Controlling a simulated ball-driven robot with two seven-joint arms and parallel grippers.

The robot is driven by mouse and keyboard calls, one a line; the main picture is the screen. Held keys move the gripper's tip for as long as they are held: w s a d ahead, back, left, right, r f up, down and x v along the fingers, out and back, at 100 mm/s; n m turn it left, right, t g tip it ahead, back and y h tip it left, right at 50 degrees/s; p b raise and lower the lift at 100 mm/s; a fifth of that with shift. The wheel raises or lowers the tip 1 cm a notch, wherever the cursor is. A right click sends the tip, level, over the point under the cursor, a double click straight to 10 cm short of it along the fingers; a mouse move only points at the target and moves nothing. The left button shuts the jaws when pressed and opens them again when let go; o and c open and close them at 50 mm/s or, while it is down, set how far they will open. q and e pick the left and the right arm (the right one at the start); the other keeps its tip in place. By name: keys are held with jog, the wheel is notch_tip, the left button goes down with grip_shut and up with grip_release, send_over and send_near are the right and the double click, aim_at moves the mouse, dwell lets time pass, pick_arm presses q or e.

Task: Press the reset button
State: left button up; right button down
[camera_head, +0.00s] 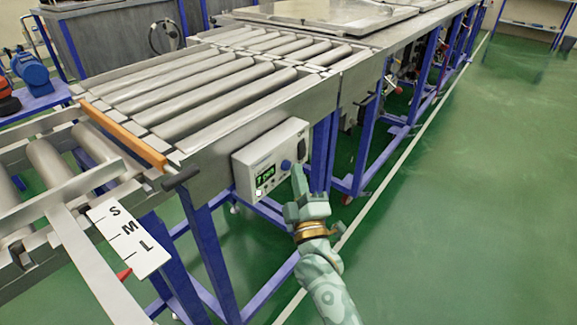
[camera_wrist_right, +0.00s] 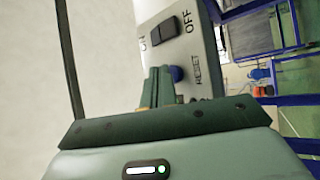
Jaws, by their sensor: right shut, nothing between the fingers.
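The reset button is a round blue knob (camera_head: 286,165) on the front of a grey control box (camera_head: 246,158) fixed to the side of the roller conveyor. In the right wrist view the blue button (camera_wrist_right: 177,73) sits beside the printed word RESET. My right gripper (camera_head: 298,172) is shut and empty, just to the right of the button in the head view. In the right wrist view its closed fingertips (camera_wrist_right: 159,75) point at the box and overlap the button's edge; I cannot tell whether they touch it. My left gripper is not in view.
A black ON/OFF rocker switch (camera_wrist_right: 163,34) is beside the button. The box has a lit green display (camera_head: 265,177). The conveyor rollers (camera_head: 205,95), blue frame legs (camera_head: 211,250) and an S/M/L plate (camera_head: 130,239) are at left. The green floor at right is open.

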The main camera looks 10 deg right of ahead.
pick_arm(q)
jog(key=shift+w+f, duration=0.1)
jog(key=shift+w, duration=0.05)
pick_arm(e)
jog(key=shift+w+a, duration=0.3)
jog(key=shift+w, duration=0.05)
dwell(0.3)
jog(key=shift+s+d, duration=0.1)
dwell(0.3)
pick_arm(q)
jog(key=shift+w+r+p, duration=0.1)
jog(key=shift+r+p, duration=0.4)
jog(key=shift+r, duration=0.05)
pick_arm(e)
jog(key=shift+s+d, duration=0.45)
jog(key=shift+s, duration=0.2)
pick_arm(q)
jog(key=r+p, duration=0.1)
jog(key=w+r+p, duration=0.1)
jog(key=p, duration=0.1)
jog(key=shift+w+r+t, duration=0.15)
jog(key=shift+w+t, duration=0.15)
pick_arm(e)
jog(key=s+d, duration=0.1)
jog(key=s, duration=0.1)
jog(key=s+d, duration=0.2)
